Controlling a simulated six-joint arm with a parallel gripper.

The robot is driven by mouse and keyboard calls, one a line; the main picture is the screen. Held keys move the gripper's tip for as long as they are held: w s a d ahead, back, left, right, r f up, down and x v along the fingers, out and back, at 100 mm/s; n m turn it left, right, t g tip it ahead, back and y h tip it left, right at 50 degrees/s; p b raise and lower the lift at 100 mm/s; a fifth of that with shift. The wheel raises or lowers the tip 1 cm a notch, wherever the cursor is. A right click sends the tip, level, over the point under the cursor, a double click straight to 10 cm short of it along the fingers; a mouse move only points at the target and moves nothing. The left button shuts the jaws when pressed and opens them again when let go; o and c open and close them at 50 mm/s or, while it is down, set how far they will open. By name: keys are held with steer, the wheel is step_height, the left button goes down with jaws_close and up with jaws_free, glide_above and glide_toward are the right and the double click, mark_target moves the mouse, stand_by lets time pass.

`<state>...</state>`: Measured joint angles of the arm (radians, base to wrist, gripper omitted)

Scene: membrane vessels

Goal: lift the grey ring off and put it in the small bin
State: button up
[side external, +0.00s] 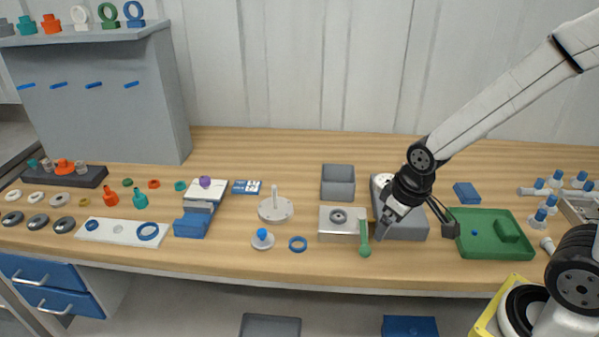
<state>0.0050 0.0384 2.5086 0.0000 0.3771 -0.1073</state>
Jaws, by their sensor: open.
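A dark grey ring (338,216) appears to sit on top of the pale metal block (327,231) near the middle of the bench. It is small here, and I cannot tell how it is seated. A small grey open bin (338,190) stands just behind that block. My gripper (446,224) seems to be the dark, thin-fingered part at the arm's end, right of the ring and beside the green tray. It is open, with nothing visible between its fingers. My wrist hides part of the grey box below it.
A green-handled tool (364,238) stands against the block's right side. A grey box (410,231) lies under my wrist, and a green tray (472,246) is to its right. A blue ring (297,244) lies left of the block. The bench behind the bin is clear.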

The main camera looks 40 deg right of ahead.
mark_target(338, 216)
steer(key=w+n, duration=0.2)
steer(key=w+d+n, duration=0.1)
steer(key=w+n, duration=0.1)
steer(key=w, duration=0.1)
steer(key=w+n+g, duration=0.1)
steer(key=w+n, duration=0.2)
steer(key=shift+d+f, duration=0.15)
steer(key=shift+f, duration=0.05)
steer(key=shift+w+d+f+n+g, duration=0.25)
steer(key=shift+w+d+f+n, duration=0.15)
steer(key=shift+w+n, duration=1.15)
steer(key=shift+w+d+f+n+g, duration=0.4)
steer(key=shift+w+n, duration=0.9)
steer(key=shift+n, duration=0.4)
steer(key=shift+w+d+f+n+g, duration=0.15)
steer(key=shift+w+d+f+n, duration=0.25)
steer(key=shift+w+n, duration=1.15)
steer(key=shift+s+a+f, duration=0.1)
steer(key=shift+s+f, duration=0.05)
steer(key=shift+f, duration=1.2)
steer(key=shift+f, duration=0.1)
steer(key=shift+f, duration=2.5)
steer(key=c, duration=1.2)
